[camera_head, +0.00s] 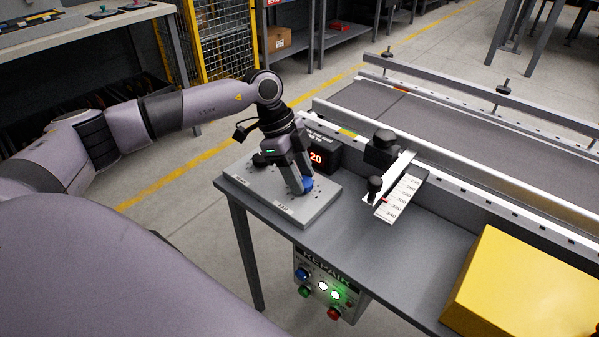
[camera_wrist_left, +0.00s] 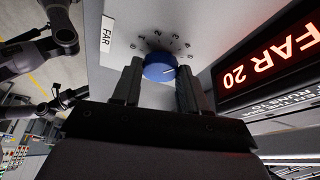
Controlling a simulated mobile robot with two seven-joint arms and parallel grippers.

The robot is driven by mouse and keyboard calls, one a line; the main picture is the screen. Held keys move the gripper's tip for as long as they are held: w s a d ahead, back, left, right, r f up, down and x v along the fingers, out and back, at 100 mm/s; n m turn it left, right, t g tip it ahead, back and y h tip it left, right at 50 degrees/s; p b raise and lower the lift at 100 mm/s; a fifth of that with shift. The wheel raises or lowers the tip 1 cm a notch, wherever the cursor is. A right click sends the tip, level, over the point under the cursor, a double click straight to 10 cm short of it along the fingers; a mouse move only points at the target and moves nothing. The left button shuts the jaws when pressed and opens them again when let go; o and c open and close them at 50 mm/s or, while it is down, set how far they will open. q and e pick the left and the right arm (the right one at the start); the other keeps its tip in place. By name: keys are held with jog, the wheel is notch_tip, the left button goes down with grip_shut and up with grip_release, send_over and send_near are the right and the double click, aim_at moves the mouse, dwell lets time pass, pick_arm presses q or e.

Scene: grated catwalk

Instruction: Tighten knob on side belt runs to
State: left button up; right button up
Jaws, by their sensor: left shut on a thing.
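The blue round knob (camera_head: 307,183) sits on a grey sloped panel (camera_head: 318,206) at the left end of the bench. My left gripper (camera_head: 303,188) points down with its fingers around this knob. In the left wrist view the blue knob (camera_wrist_left: 159,68) lies between the two fingers (camera_wrist_left: 157,90), with a white pointer mark and printed dial numbers around it. A label beside it reads FAR (camera_wrist_left: 107,33). The red display (camera_wrist_left: 275,65) reads FAR 20. A second, black knob (camera_head: 262,159) is partly hidden behind the gripper. My right gripper does not show.
A conveyor belt (camera_head: 425,118) with side rails runs behind the bench. A white scale (camera_head: 402,196) with a black clamp knob (camera_head: 375,184) stands right of the panel. A yellow box (camera_head: 530,285) is at the right front. A button box (camera_head: 325,287) hangs below the front edge.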

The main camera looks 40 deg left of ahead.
pick_arm(q)
jog(key=m+p, duration=0.1)
jog(key=m+g+p, duration=0.1)
jog(key=m, duration=0.1)
jog(key=shift+w+r+p, duration=0.15)
jog(key=shift+r+p, duration=0.05)
jog(key=shift+p, duration=0.1)
jog(key=shift+m+g+p, duration=0.4)
jog(key=shift+m+p, duration=0.05)
jog(key=shift+m, duration=0.35)
jog(key=m, duration=0.1)
jog(key=m+g, duration=0.1)
jog(key=shift+w+d+f+m+p, duration=0.1)
jog(key=shift+w+m+p, duration=0.1)
jog(key=shift+m+p, duration=0.2)
jog(key=m+g, duration=0.1)
jog(key=m, duration=0.1)
jog(key=shift+m+y, duration=0.3)
jog(key=shift+y, duration=0.1)
jog(key=m, duration=0.2)
jog(key=m+g+y, duration=0.1)
jog(key=m, duration=0.1)
jog(key=shift+w+d+f+y+b, duration=0.1)
jog(key=shift+w+d+y+b, duration=0.1)
jog(key=shift+y+b, duration=0.15)
jog(key=shift+m+y+b, duration=0.3)
jog(key=shift+m+y, duration=0.15)
jog(key=shift+m, duration=1.35)
